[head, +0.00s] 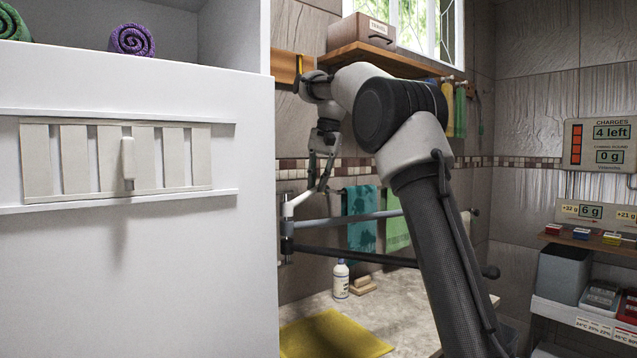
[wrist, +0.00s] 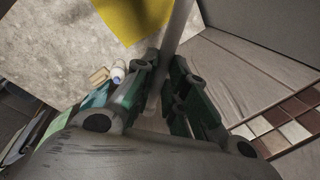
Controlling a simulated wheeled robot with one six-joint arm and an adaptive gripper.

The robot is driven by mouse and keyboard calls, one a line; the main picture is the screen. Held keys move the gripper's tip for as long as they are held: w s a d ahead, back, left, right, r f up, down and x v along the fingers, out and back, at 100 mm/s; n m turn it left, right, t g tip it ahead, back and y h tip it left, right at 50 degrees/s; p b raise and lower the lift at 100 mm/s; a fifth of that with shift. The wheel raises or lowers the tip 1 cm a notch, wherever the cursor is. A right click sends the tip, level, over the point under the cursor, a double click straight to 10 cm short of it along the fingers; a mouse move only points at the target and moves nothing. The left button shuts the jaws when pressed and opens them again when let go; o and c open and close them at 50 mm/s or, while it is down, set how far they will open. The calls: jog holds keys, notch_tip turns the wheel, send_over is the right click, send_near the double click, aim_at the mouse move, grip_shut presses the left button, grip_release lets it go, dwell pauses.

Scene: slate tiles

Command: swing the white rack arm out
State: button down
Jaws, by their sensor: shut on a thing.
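The white rack arm (head: 299,201) is a pale bar rising to the right from the wall pivot (head: 287,228) in the head view. My gripper (head: 321,182) is shut on it near its visible upper end. In the wrist view the white bar (wrist: 178,25) runs from the top edge down between the two fingers of my gripper (wrist: 164,85). Its far end is hidden behind my fingers in the head view. Below it on the same pivot are a grey-blue rack arm (head: 345,218) and a black rack arm (head: 355,257), both stretching right.
A white cabinet (head: 130,270) with a slatted sliding panel fills the left. Teal (head: 361,205) and green (head: 397,232) towels hang behind the rack. A wooden shelf (head: 370,58) holds a box above.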

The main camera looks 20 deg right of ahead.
jog(key=c, duration=1.5)
grip_release()
jog(key=shift+o, duration=0.2)
notch_tip(320, 180, up, 7)
jog(key=d, duration=0.1)
jog(key=shift+s+d+r, duration=0.15)
jog(key=shift+s+r, duration=0.05)
jog(key=shift+s, duration=0.2)
